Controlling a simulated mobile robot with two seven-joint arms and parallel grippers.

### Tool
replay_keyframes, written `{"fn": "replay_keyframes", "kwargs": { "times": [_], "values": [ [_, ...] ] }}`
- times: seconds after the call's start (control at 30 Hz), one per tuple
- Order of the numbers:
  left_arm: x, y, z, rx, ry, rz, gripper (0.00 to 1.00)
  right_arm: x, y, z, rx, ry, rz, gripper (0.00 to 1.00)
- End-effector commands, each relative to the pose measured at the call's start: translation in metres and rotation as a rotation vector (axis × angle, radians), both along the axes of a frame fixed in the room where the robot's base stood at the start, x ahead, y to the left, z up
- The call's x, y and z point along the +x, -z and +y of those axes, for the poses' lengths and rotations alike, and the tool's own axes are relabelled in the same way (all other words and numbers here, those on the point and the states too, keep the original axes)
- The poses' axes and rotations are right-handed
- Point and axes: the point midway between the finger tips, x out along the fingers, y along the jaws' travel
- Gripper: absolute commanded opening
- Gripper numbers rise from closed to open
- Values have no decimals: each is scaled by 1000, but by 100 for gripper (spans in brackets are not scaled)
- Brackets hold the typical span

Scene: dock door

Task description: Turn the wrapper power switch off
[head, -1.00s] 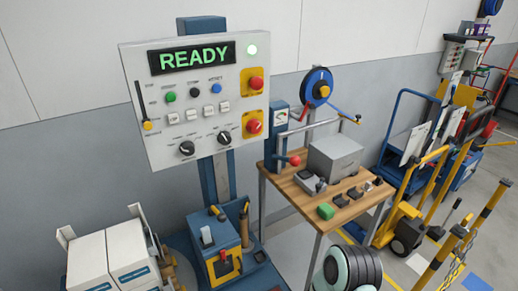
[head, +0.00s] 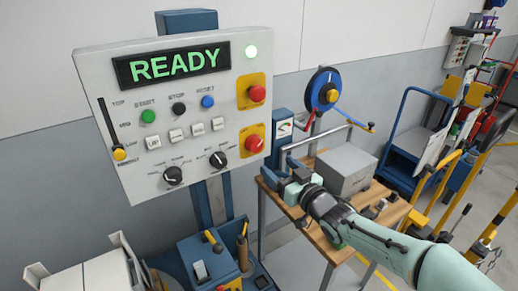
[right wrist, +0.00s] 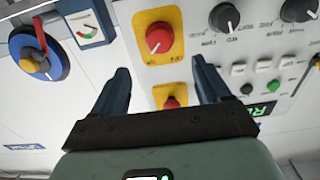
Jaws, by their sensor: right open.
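The control panel (head: 190,100) reads READY on its green display (head: 175,64). A red rotary switch (head: 254,143) on a yellow plate sits at its lower right; I take it for the power switch. Its plate lettering is too small to read. In the right wrist view the panel is upside down, and the red switch (right wrist: 159,38) shows just beyond and between my fingertips, its white mark visible. My right gripper (head: 281,172) is open and empty, below right of the switch in the head view and apart from it. It also shows in the wrist view (right wrist: 160,66).
A red push button (head: 257,93) on a yellow plate sits above the switch. Black knobs (head: 218,159) are to its left. A gauge box (head: 284,128) and blue reel (head: 323,90) stand right of the panel.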

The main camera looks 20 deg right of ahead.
Motion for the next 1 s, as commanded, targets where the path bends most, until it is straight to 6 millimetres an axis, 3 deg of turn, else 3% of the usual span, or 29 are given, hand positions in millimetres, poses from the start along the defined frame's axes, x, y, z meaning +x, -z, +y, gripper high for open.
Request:
{"fn": "replay_keyframes", "kwargs": {
  "times": [0.3, 0.5, 0.93, 0.97, 1.0],
  "values": [
    [15, -26, 0, 0, 0, -18, 43, 70, -3, 10, -1, -1, 0, 76],
    [23, -37, 0, 0, 0, -27, 43, 97, -2, 14, -2, 0, 1, 76],
    [25, -40, 0, 0, 0, -28, 43, 106, 0, 15, 0, 0, 1, 76],
    [25, -40, 0, 0, 0, -28, 43, 106, 0, 15, 0, 0, 1, 69],
    [25, -40, 0, 0, 0, -28, 43, 106, 0, 15, 0, 0, 1, 56]
  ]
}}
